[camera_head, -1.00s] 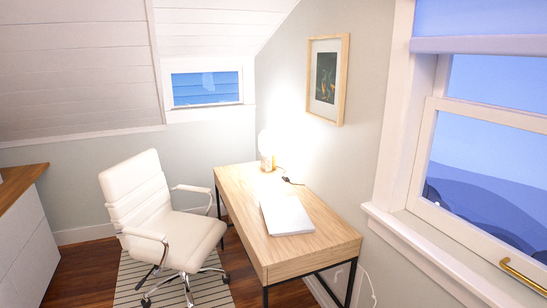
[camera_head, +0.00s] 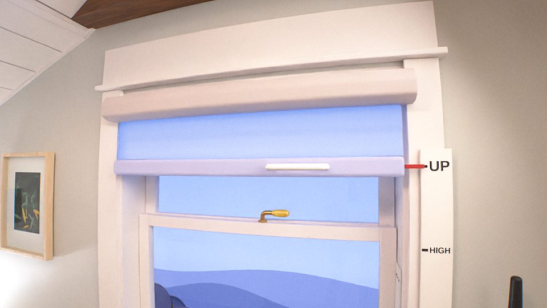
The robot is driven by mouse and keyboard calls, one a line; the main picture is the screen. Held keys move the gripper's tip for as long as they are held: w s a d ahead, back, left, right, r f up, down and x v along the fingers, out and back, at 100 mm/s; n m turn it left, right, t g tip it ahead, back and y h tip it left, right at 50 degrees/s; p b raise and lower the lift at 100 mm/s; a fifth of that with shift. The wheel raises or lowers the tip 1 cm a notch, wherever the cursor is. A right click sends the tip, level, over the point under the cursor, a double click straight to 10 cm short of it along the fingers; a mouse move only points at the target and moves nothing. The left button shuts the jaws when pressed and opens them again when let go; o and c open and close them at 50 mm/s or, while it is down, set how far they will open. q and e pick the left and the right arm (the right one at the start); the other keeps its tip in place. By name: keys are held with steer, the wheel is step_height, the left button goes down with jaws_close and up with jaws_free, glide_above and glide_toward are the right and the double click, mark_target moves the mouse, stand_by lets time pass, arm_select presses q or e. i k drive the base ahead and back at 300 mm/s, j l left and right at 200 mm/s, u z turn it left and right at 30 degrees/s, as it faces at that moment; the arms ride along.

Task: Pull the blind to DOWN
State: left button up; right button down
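The blind (camera_head: 250,132) is a pale blue sheet hanging from a white roller case (camera_head: 260,92) at the top of the window. Its thick bottom bar (camera_head: 200,168) carries a white handle (camera_head: 297,167). A red pointer (camera_head: 413,167) at the bar's right end lines up with UP on a white scale strip (camera_head: 436,220). HIGH is marked lower on the strip; DOWN is not visible. A dark upright piece (camera_head: 516,293) at the bottom right edge may be my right gripper's tip, but I cannot tell. My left gripper is not in view.
Below the blind is the window sash (camera_head: 265,228) with a brass latch (camera_head: 274,214) on its top rail. A framed picture (camera_head: 27,204) hangs on the wall at left. The space before the blind looks clear.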

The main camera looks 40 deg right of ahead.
mark_target(348, 133)
steer(key=z, duration=1.05)
